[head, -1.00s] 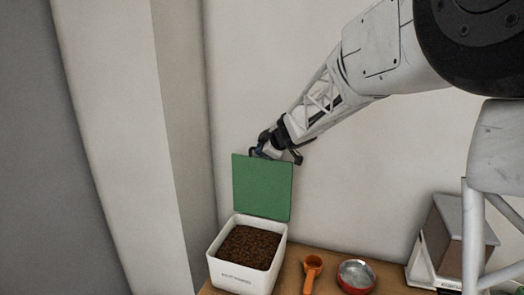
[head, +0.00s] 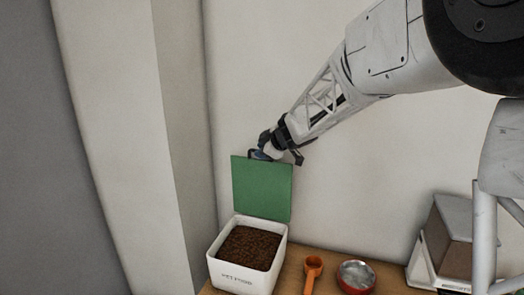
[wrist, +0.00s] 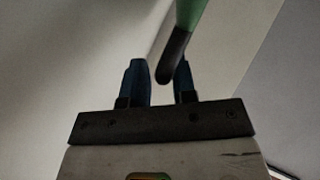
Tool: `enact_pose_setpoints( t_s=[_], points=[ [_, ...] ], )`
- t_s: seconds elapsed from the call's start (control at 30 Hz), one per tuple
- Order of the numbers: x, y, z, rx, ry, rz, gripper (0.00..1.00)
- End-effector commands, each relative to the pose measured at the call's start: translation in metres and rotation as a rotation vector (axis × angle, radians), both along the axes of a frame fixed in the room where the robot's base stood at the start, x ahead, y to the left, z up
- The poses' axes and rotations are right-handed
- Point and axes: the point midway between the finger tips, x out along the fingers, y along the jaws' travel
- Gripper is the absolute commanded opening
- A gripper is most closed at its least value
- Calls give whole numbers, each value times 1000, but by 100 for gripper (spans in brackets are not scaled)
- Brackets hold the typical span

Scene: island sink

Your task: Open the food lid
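The green lid (head: 262,188) stands upright at the back edge of the white food box (head: 229,280). The box is open, and brown pet food (head: 249,247) shows inside. My gripper (head: 260,154) is at the lid's top edge, partly hidden behind it. In the wrist view, my gripper's two blue fingers (wrist: 160,78) are apart. The lid (wrist: 189,14) shows there nearly edge-on, its dark end close to the right finger. I cannot tell whether they touch.
An orange scoop (head: 313,266) and a red-rimmed metal bowl (head: 356,274) are on the wooden counter (head: 294,271), right of the box. A grey-and-brown container (head: 452,240) stands farther right. A wall is close behind the lid.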

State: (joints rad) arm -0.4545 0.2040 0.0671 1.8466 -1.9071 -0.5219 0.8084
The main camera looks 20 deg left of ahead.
Motion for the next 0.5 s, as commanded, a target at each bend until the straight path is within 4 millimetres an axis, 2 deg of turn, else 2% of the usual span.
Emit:
enact_pose_setpoints(
  t_s=[0.03,0.5],
  points=[
    [0,-12,-6,-10,6,-9,38],
    [-19,-45,35,0,-4,-9,38]
  ],
)
